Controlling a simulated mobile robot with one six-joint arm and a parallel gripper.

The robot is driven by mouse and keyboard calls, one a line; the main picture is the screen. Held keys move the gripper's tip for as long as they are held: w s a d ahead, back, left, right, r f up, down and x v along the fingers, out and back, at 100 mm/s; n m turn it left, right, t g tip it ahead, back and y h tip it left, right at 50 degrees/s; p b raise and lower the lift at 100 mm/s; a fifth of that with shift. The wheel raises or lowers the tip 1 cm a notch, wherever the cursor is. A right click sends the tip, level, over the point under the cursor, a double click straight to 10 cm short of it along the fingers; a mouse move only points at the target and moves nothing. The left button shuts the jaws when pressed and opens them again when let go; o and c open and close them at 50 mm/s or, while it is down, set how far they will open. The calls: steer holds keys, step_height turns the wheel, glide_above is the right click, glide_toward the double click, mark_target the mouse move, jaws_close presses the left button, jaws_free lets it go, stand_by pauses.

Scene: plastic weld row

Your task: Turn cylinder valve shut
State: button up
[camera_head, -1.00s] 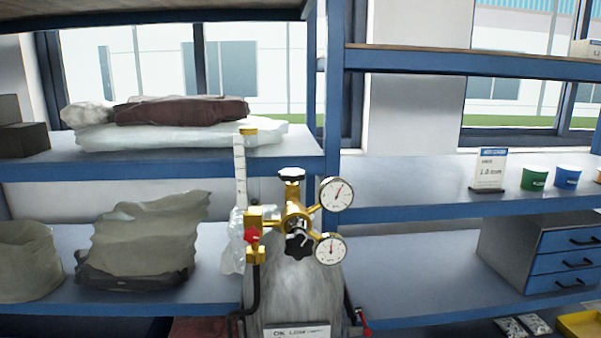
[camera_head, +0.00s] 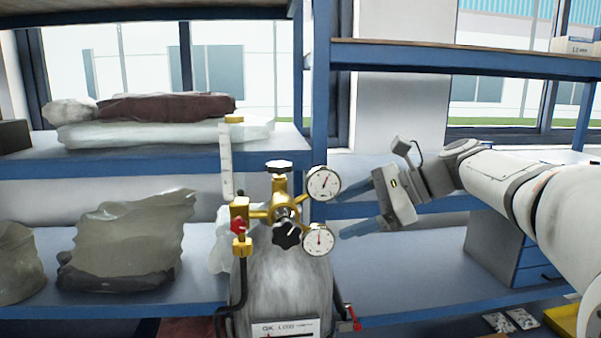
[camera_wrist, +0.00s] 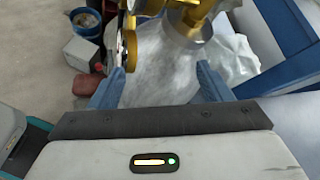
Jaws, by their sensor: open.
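A grey gas cylinder (camera_head: 285,280) stands upright in front of the shelves, with a brass regulator (camera_head: 283,210) on top. A black-and-white valve handwheel (camera_head: 279,167) sits at the very top. A black star knob (camera_head: 286,235) is on the regulator's front, and two round gauges (camera_head: 323,184) are on its right. My gripper (camera_head: 350,209) is open and empty just right of the gauges, its blue fingers pointing left. In the wrist view, the open fingers (camera_wrist: 158,85) have the brass fitting (camera_wrist: 188,14) and the cylinder's pale top (camera_wrist: 165,62) beyond them. The handwheel is not clearly visible there.
Blue shelves (camera_head: 420,207) stand behind the cylinder. Bags (camera_head: 128,245) lie on the left shelves. A flow tube (camera_head: 226,160) and a red knob (camera_head: 239,227) stick out left of the regulator. A drawer unit (camera_head: 500,240) is at right, partly behind my arm.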

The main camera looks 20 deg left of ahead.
mark_target(271, 164)
steer(key=w+a+r+m+g+y+b, duration=0.15)
steer(key=w+a+r+g+y, duration=0.35)
steer(key=a, duration=0.5)
steer(key=shift+g+h, duration=0.3)
steer(key=shift+g, duration=0.2)
steer(key=x, duration=0.2)
steer(key=p+x, duration=0.1)
steer(key=x, duration=0.2)
steer(key=r+x, duration=0.1)
steer(key=x, duration=0.2)
steer(key=shift+s+d+p, duration=0.2)
steer(key=shift+s+p, duration=0.1)
steer(key=shift+p, duration=0.1)
steer(key=shift+c, duration=0.4)
